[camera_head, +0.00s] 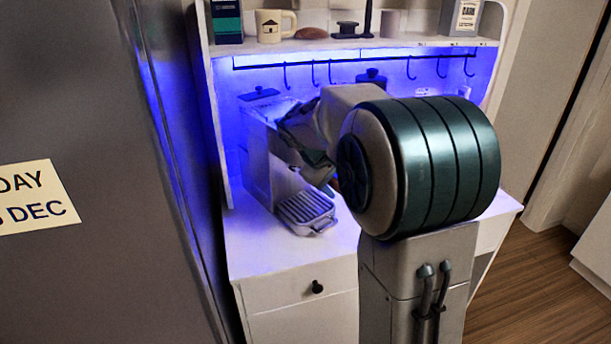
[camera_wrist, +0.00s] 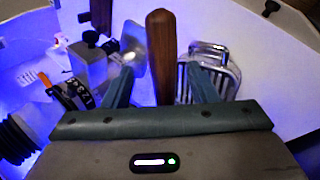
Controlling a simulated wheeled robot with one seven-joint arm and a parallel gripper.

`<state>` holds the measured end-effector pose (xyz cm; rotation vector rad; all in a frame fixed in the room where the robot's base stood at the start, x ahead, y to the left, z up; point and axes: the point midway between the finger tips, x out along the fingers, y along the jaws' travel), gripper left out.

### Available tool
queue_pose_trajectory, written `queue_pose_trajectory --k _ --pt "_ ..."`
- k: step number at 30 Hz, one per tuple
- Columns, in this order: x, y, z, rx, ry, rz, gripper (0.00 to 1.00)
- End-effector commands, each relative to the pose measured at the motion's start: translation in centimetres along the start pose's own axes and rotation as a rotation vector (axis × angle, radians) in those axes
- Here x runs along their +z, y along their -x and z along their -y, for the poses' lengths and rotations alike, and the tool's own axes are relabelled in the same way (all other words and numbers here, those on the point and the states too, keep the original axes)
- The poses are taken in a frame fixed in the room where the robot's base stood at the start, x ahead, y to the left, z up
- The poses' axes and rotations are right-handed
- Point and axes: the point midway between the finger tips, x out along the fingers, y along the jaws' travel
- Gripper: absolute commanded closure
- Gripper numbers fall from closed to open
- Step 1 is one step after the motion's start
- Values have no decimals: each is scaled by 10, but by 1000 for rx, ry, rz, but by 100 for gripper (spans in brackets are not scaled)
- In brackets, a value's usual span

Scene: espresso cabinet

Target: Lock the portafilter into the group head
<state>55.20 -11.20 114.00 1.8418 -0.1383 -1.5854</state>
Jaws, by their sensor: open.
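The espresso machine (camera_head: 262,165) stands on the white cabinet top, with its slatted drip tray (camera_head: 305,207) in front. A brown wooden handle (camera_wrist: 162,45), apparently the portafilter's, runs between the two fingers of my gripper (camera_wrist: 160,75) in the wrist view. The fingers are apart, one on each side of the handle, and I see no clear grip on it. In the head view my arm covers most of the gripper and the machine's right side. The group head and the portafilter's basket are not clearly visible, so I cannot tell how they sit together.
A shelf (camera_head: 350,43) above holds a mug (camera_head: 272,25) and other items, with hooks on a rail below. A tall grey panel (camera_head: 90,200) stands close on the left. Metal drip tray bars (camera_wrist: 208,62) show right of the handle in the wrist view.

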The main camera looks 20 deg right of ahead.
Motion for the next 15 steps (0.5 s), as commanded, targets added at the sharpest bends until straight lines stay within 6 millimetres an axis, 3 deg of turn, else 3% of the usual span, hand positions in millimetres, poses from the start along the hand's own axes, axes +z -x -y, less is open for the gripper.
queue_pose_trajectory --k 15 --pt "0 105 0 2 -1 -6 47"
